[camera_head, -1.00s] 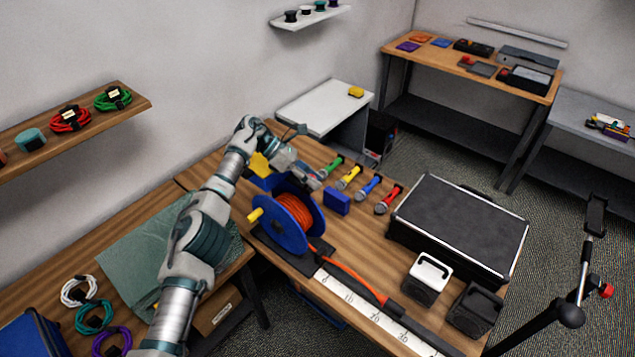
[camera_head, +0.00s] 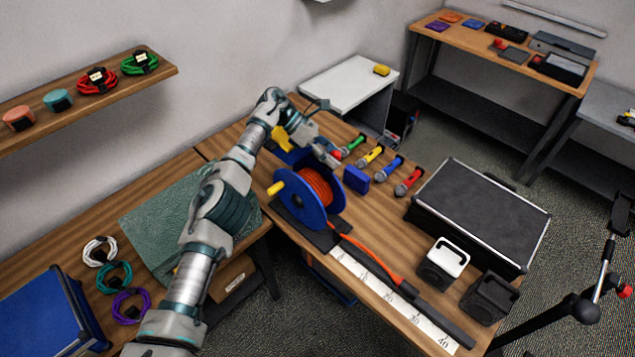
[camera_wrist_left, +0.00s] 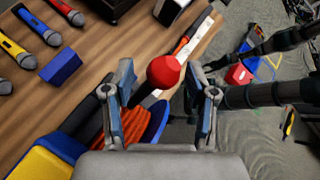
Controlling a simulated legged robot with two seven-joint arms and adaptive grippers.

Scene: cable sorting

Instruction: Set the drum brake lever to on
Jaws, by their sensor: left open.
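The cable drum (camera_head: 307,197) is a blue reel wound with orange cable, with a yellow crank handle (camera_head: 276,188) on its left side. A round red knob, apparently the brake lever's end, shows in the left wrist view (camera_wrist_left: 163,72) between the fingers; the lever's shaft is mostly hidden. My left gripper (camera_head: 328,157) is open above the drum's far side. Its fingertips in the left wrist view (camera_wrist_left: 160,90) are on either side of the knob with visible gaps. Whether the lever is on or off cannot be told. My right gripper is out of view.
A blue block (camera_head: 356,179) and several coloured microphones (camera_head: 388,168) lie beyond the drum. A black case (camera_head: 480,212), a white-handled box (camera_head: 443,262) and a ruler strip (camera_head: 395,305) are to the right. A black stand (camera_head: 585,310) is at the right edge.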

